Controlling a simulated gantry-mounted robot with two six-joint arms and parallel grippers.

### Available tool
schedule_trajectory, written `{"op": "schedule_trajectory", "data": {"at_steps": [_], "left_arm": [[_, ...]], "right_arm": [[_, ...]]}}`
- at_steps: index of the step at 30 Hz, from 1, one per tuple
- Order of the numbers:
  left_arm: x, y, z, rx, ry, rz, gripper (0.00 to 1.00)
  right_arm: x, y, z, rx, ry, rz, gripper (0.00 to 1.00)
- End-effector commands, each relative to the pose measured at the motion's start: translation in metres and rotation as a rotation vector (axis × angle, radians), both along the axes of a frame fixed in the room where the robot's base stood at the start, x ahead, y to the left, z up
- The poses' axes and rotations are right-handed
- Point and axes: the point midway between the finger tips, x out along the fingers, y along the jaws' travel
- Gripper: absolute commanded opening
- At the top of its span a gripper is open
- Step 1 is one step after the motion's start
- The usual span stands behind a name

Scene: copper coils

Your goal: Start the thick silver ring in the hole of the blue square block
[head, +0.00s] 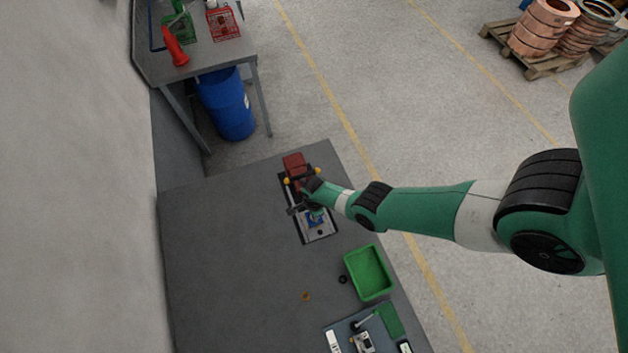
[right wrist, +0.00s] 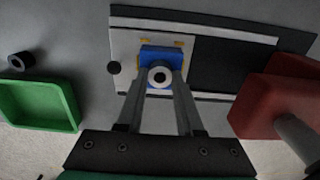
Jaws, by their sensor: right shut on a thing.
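In the right wrist view the thick silver ring (right wrist: 160,77) is between the fingertips of my right gripper (right wrist: 160,88), which is shut on it. Its dark centre hole faces the camera. The blue square block (right wrist: 160,53) lies just beyond the ring on a light plate, and the ring overlaps its near part in the picture. The block's hole is hidden, and I cannot tell whether ring and block touch. In the head view my right gripper (head: 306,203) is over the fixture, beside the small blue block (head: 315,217); the ring is too small to make out. My left gripper is not in view.
A red vise-like part (right wrist: 270,105) stands close to the right of the gripper. A green bin (head: 368,272), a black ring (head: 342,279) and an orange ring (head: 305,296) are nearer on the grey table (head: 225,250). The table's left part is clear.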

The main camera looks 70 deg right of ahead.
Motion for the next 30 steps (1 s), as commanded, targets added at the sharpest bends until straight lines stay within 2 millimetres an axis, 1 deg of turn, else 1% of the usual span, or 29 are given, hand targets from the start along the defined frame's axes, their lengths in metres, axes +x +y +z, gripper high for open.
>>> {"op": "schedule_trajectory", "data": {"at_steps": [11, 12, 17, 23, 24, 26, 28, 29, 30], "left_arm": [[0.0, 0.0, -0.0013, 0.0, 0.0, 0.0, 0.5], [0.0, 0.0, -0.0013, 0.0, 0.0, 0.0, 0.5], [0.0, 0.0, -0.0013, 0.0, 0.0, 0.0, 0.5], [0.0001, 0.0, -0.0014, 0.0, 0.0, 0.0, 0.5], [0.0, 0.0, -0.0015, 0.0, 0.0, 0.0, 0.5], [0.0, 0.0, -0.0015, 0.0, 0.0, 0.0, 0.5], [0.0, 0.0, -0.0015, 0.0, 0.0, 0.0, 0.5], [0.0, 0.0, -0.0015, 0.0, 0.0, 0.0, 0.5], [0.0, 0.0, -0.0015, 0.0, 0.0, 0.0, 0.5]], "right_arm": [[0.0001, 0.0, -0.0013, 0.0, 0.0, 0.0, 0.0], [0.0001, 0.0, -0.0013, 0.0, 0.0, 0.0, 0.41], [0.0001, -0.0001, -0.0013, 0.0, 0.0, 0.0, 0.7], [0.0, 0.0, -0.0014, 0.0, 0.0, 0.0, 0.71], [-0.0001, 0.0, -0.0015, 0.0, 0.0, 0.0, 0.74], [-0.0001, 0.0001, -0.0015, 0.0, 0.0, 0.0, 0.85], [-0.0001, 0.0001, -0.0015, 0.0, 0.0, 0.0, 0.98], [-0.0001, 0.0001, -0.0015, 0.0, 0.0, 0.0, 1.0], [-0.0001, 0.0001, -0.0015, 0.0, 0.0, 0.0, 1.0]]}}
